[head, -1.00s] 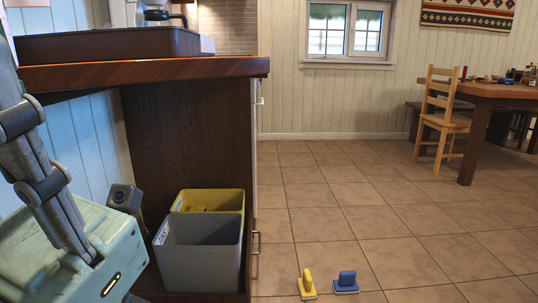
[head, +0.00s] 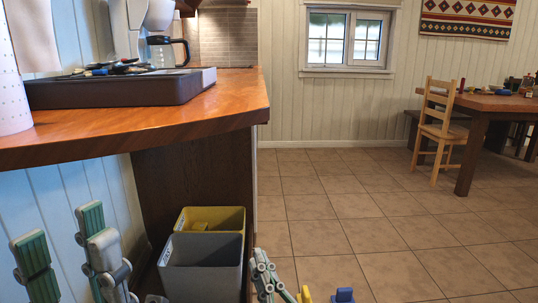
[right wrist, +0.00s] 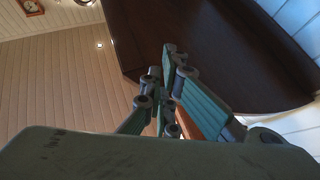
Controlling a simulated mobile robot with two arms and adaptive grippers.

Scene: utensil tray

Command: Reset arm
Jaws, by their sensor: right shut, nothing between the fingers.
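My left gripper (head: 62,238) is at the lower left in the head view. Its two green fingers point up and stand apart with nothing between them, below the counter's front edge. My right gripper (head: 262,262) is at the bottom middle, in front of the floor and just right of the grey bin. Its fingers are together and empty. The right wrist view also shows the right gripper (right wrist: 172,62), with its fingertips close together in front of a dark brown panel.
The wooden counter (head: 215,112) juts out above my left gripper and carries a dark tray (head: 130,95) with utensils. A grey bin (head: 203,270) and a yellow bin (head: 228,218) stand below. Yellow and blue objects (head: 343,295) sit on the floor. The tiled floor at right is open.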

